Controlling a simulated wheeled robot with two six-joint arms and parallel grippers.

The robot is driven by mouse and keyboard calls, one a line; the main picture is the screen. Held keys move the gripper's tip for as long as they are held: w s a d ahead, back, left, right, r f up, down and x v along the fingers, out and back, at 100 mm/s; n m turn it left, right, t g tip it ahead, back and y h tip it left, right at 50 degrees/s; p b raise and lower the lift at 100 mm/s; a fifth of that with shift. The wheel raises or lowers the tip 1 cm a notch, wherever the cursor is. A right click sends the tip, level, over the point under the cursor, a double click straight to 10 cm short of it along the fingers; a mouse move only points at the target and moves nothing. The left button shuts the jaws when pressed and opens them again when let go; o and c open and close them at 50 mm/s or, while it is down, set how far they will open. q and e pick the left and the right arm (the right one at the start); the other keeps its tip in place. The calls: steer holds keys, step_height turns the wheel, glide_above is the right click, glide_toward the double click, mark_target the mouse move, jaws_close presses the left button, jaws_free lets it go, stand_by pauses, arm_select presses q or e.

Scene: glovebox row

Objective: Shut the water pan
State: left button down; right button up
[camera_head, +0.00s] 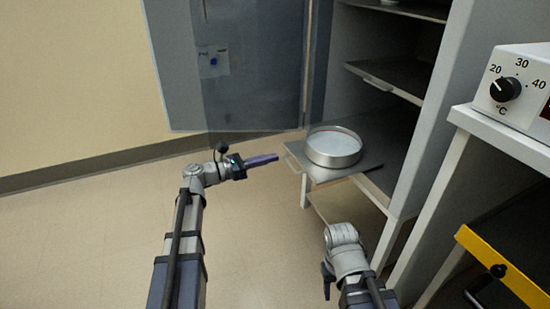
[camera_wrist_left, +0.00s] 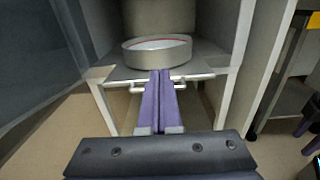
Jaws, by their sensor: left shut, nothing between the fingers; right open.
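The water pan (camera_head: 333,147) is a round, shallow metal dish with a pale inside and a thin red line near its rim. It sits upright on a grey sliding shelf (camera_head: 338,176) that sticks out of the open cabinet. The shelf has a bar handle (camera_wrist_left: 200,77) along its front edge. My left gripper (camera_head: 277,158) is shut and empty, its purple fingers pointing at the handle. In the left wrist view its fingertips (camera_wrist_left: 160,73) overlap the handle; contact is unclear. My right gripper's purple fingers (camera_wrist_left: 304,139) show apart at the right edge of that view, open.
The grey cabinet door (camera_head: 235,75) stands open at the left. More shelves (camera_head: 395,78) sit above inside the cabinet. At the right are a white table (camera_head: 505,145) with a temperature dial (camera_head: 505,89) and a yellow-edged drawer (camera_head: 500,265). The floor at the left is clear.

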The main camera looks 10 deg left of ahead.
mark_target(311, 148)
arm_select(q)
steer(key=x, duration=1.1)
steer(key=shift+w+d, duration=0.15)
steer(key=shift+d, duration=0.05)
steer(key=x, duration=2.9)
steer(key=shift+w+d, duration=0.35)
steer(key=shift+s+a, duration=0.25)
steer(key=v, duration=1.4)
steer(key=shift+s+f, duration=0.1)
arm_select(e)
steer(key=shift+a, duration=0.6)
